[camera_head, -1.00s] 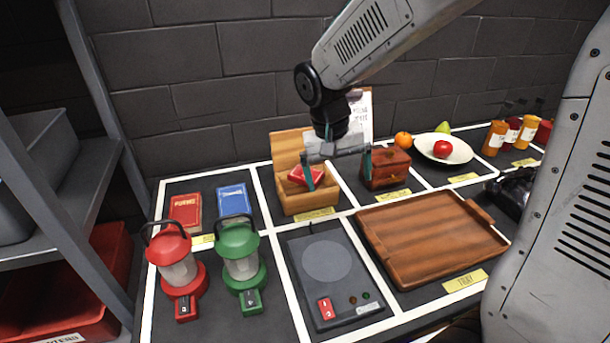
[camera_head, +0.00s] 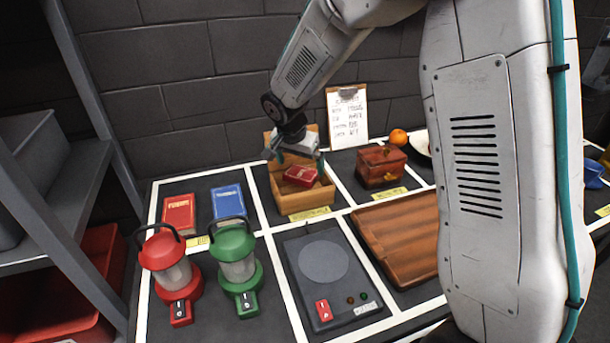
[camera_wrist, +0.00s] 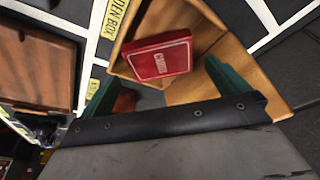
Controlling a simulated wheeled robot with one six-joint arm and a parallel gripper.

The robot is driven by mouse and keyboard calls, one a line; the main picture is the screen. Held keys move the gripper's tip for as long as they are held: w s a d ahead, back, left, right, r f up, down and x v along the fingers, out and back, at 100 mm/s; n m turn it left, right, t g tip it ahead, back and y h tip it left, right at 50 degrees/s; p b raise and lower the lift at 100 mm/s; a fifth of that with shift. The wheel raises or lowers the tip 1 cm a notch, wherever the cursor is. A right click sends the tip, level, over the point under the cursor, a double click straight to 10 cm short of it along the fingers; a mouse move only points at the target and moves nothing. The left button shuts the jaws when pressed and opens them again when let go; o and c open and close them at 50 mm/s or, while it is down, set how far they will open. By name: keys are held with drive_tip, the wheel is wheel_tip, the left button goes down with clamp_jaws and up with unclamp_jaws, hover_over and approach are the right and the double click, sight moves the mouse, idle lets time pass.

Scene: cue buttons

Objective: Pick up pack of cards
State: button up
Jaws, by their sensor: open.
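The red pack of cards (camera_head: 300,176) lies in the open wooden box (camera_head: 312,203), whose lid stands up at the back. It also shows in the wrist view (camera_wrist: 160,56), with pale lettering on its face. My gripper (camera_head: 297,160) is over the box, its two green fingers apart and empty. In the wrist view the fingers (camera_wrist: 167,85) stand on both sides of the pack, which lies beyond them. I cannot tell the exact height of the fingertips above the pack.
A red book (camera_head: 179,214) and a blue book (camera_head: 228,201) lie left of the box. Red (camera_head: 171,262) and green (camera_head: 236,255) lanterns stand in front. A brown chest (camera_head: 381,166) is close on the right. A clipboard (camera_head: 347,117) stands behind. A hot plate (camera_head: 325,262) and wooden tray (camera_head: 400,235) lie in front.

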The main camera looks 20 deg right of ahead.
sight(301, 172)
drive_tip(key=x, duration=0.3)
drive_tip(key=shift+w+f, duration=0.15)
drive_tip(key=shift+c, duration=0.3)
drive_tip(key=c, duration=1)
drive_tip(key=shift+o, duration=0.2)
